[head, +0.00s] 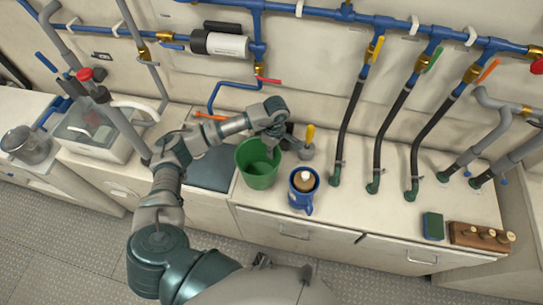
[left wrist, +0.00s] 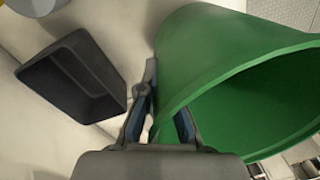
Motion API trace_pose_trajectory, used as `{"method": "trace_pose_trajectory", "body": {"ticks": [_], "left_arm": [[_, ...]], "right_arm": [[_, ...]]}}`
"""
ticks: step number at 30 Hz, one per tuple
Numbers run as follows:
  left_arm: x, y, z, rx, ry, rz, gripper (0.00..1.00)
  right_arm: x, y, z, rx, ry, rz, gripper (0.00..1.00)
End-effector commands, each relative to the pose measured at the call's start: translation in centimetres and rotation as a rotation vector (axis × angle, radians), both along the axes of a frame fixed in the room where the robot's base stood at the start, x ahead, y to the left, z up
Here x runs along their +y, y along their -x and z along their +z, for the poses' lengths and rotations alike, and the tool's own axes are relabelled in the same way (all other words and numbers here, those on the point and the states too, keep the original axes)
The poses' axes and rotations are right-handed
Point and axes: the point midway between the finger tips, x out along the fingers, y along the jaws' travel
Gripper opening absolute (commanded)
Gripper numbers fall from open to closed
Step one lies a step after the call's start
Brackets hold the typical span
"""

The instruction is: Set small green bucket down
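The small green bucket (head: 258,168) is at the counter's front, left of a blue mug; its open top faces up. My left gripper (head: 272,138) is at its far rim. In the left wrist view the bucket (left wrist: 225,70) fills the right side. The fingers of my left gripper (left wrist: 162,118) straddle its wall at the rim and look closed on it. The bucket's base overlaps the counter edge in the head view, so I cannot tell whether it touches the counter. My right gripper is out of view.
The blue mug (head: 303,186) holds something brown. A grey pot with a yellow handle (head: 307,146) stands behind it. A dark open box (left wrist: 78,78) lies near the gripper. Black hoses (head: 392,135) rise from the counter. A sponge (head: 433,226) and wooden block (head: 480,236) sit far right.

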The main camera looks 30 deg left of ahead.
Motion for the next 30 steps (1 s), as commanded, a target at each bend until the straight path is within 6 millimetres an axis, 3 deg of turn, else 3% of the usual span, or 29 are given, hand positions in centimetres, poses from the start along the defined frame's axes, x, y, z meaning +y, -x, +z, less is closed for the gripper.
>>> {"method": "trace_pose_trajectory", "body": {"ticks": [9, 19, 21, 23, 30], "left_arm": [[0.1, -0.1, -3.3, 0.003, 0.000, -0.001, 0.00], [0.1, -0.2, -3.7, 0.001, -0.001, -0.001, 0.00], [0.1, -0.1, -3.7, 0.001, -0.001, -0.001, 0.21], [0.1, -0.1, -3.7, 0.001, 0.000, -0.001, 0.31], [0.1, -0.1, -3.7, 0.001, 0.000, -0.001, 0.31]], "right_arm": [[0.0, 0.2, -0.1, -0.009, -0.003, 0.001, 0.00], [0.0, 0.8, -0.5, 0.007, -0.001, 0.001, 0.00], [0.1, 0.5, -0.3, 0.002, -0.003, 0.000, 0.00], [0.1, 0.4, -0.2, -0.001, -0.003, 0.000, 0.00], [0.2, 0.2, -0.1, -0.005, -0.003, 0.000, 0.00]]}}
